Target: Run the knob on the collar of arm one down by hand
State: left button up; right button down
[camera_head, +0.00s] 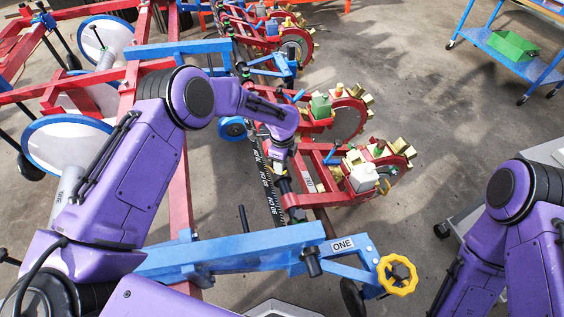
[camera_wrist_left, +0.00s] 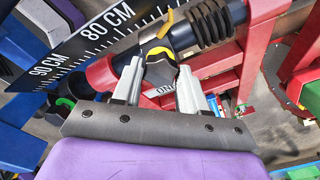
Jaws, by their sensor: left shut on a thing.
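My left gripper (camera_head: 282,163) reaches down to the bar beside the measuring scale in the head view. In the left wrist view its two fingers (camera_wrist_left: 160,72) are shut on a black and yellow knob (camera_wrist_left: 159,56). A plate with part of the word ONE (camera_wrist_left: 166,90) shows just behind the fingers. How far the knob is screwed in cannot be told. The blue arm labelled ONE (camera_head: 285,240) lies across the front in the head view, with a yellow handwheel (camera_head: 397,275) at its end. My right gripper is out of view.
A scale marked in CM (camera_head: 266,183) runs along the bar; it also shows in the left wrist view (camera_wrist_left: 80,48). Red planter units with toothed wheels (camera_head: 365,165) stand to the right. A blue cart (camera_head: 500,45) with a green bin (camera_head: 513,45) is far right. Floor between is clear.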

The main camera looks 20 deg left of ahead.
pick_arm(q)
jog(key=shift+r+m, duration=0.1)
jog(key=shift+m, duration=0.2)
dwell(0.4)
jog(key=o, duration=1)
jog(key=shift+o, duration=0.2)
notch_tip(320, 180, up, 10)
jog(key=shift+r, duration=0.25)
jog(key=shift+r+p, duration=0.1)
jog(key=shift+p, duration=0.2)
notch_tip(320, 180, up, 10)
jog(key=shift+r+p, duration=0.15)
jog(key=shift+p, duration=0.2)
